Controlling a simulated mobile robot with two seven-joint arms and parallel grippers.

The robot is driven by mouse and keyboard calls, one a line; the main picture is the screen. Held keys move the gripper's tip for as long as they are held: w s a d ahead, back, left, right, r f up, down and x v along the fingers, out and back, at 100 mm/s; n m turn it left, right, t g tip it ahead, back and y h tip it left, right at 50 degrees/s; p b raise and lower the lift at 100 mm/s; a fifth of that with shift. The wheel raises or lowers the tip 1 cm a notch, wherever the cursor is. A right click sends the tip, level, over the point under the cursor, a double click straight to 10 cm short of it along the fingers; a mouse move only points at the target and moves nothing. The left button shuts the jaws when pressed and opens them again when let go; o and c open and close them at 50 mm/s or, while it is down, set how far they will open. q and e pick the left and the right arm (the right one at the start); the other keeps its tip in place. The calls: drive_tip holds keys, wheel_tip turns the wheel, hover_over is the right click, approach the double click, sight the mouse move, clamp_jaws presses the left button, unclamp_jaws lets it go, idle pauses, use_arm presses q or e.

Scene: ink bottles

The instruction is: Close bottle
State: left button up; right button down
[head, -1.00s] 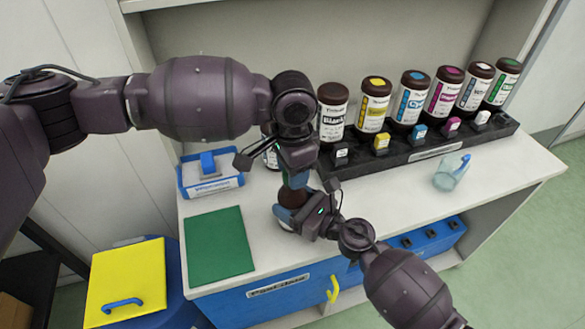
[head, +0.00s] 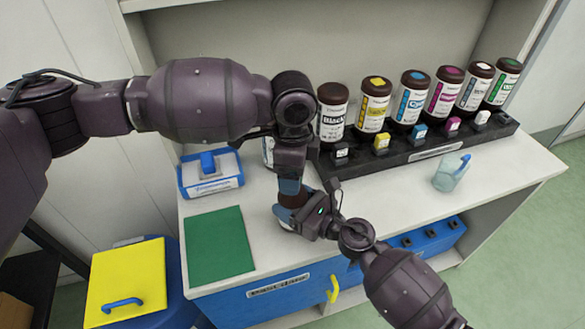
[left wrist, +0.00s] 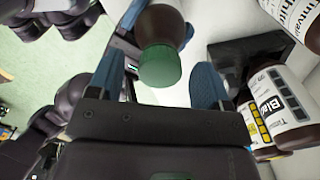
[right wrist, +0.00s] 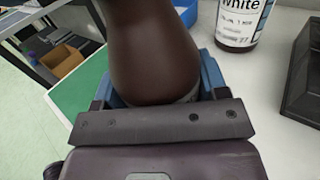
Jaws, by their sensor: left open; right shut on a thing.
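A brown bottle (right wrist: 152,50) fills the middle of the right wrist view. My right gripper (head: 290,208) is shut on its body near the front of the white counter. A green cap (left wrist: 160,68) shows at the bottle's top end in the left wrist view; I cannot tell whether it is screwed tight. My left gripper (head: 290,187) is directly above, pointing down, with its blue fingers open on either side of the cap and gaps showing. In the head view the grippers hide most of the bottle and the cap.
A black rack (head: 440,150) with several labelled ink bottles stands at the back right. A bottle labelled White (right wrist: 242,20) stands close by. A blue-and-white box (head: 210,183) and green mat (head: 220,245) lie left.

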use_arm(q)
wheel_tip(320, 180, up, 12)
idle(0.6)
use_arm(e)
drive_tip(key=shift+c, duration=0.4)
unclamp_jaws()
drive_tip(key=b+v, duration=0.1)
drive_tip(key=v, duration=0.9)
use_arm(q)
wheel_tip(320, 180, down, 2)
drive_tip(key=shift+w+f, duration=0.1)
drive_tip(key=shift+f, duration=0.05)
use_arm(e)
drive_tip(key=shift+s+d, duration=0.25)
drive_tip(key=shift+d, duration=0.05)
use_arm(q)
drive_tip(key=shift+d, duration=0.1)
use_arm(e)
drive_tip(key=shift+d, duration=0.1)
